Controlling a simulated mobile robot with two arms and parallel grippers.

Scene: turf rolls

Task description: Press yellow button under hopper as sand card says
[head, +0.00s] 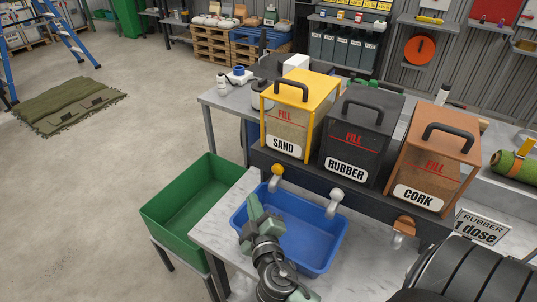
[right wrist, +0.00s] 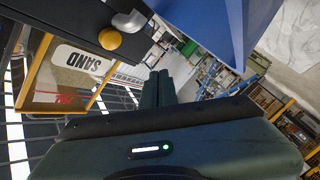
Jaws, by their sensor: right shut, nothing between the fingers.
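The yellow button (head: 277,170) sits on a grey spout under the yellow-framed sand hopper (head: 322,90), labelled SAND. In the right wrist view the yellow button (right wrist: 110,39) is ahead and left of my fingertips, with the sand hopper (right wrist: 40,85) beside it. My right gripper (head: 254,203) is shut and empty over the blue bin, below the button in the picture and apart from it. Its closed fingers show in the right wrist view (right wrist: 158,87). A card (head: 482,228) at the right reads RUBBER, 1 dose; I see no sand card. My left gripper is out of view.
The rubber hopper (head: 360,135) and cork hopper (head: 434,160) stand right of the sand one, with a white button (head: 336,195) and a brown button (head: 405,224) below. The blue bin (head: 325,255) is under the spouts. A green bin (head: 165,205) stands left.

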